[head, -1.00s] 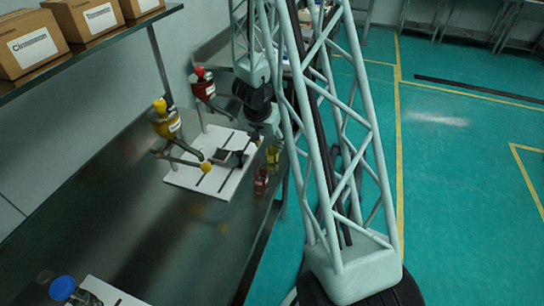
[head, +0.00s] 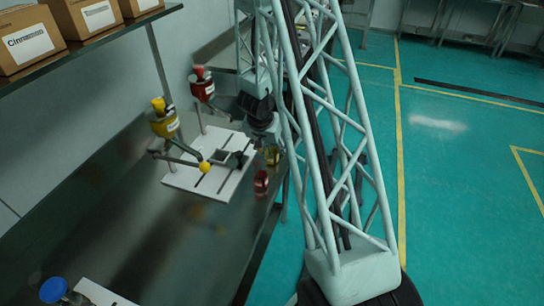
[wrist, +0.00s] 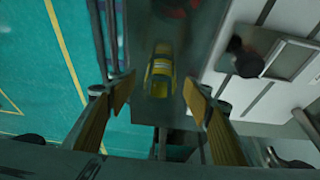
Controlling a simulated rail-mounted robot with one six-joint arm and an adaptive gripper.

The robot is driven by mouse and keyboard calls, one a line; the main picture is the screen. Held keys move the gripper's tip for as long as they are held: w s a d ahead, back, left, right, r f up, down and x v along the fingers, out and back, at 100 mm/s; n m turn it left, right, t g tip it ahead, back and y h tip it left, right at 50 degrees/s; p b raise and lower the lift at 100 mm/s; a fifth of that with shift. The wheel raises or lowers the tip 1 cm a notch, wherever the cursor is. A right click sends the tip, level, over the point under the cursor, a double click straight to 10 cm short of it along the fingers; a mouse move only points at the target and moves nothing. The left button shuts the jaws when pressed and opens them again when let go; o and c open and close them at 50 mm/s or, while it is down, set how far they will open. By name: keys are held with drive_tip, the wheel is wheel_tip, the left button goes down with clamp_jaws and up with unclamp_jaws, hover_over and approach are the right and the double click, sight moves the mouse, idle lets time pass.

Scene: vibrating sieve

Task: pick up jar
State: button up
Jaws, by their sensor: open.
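A jar with a yellow label (wrist: 160,70) shows in the wrist view near the picture's middle, on a narrow bare strip of the metal table beside the white board. In the head view the yellow jar (head: 272,156) is partly hidden behind my arm. A red jar (head: 261,184) stands close to it, nearer the camera. My gripper (wrist: 158,90) is open, its yellow-padded fingers to the left and right of the yellow jar in the picture. I cannot tell how far above the jar the fingertips are. In the head view the fingers are mostly hidden.
The table edge is close to the jars, with green floor (head: 460,190) beyond. Boxes sit on a shelf (head: 90,55). A blue-capped bottle (head: 53,290) stands at front left.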

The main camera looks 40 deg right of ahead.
sight(272, 155)
drive_tip(key=shift+f, duration=0.1)
drive_tip(key=shift+b+x, duration=1.1)
drive_tip(key=shift+x, duration=1.45)
drive_tip(key=shift+w+d, duration=0.15)
drive_tip(key=c, duration=1)
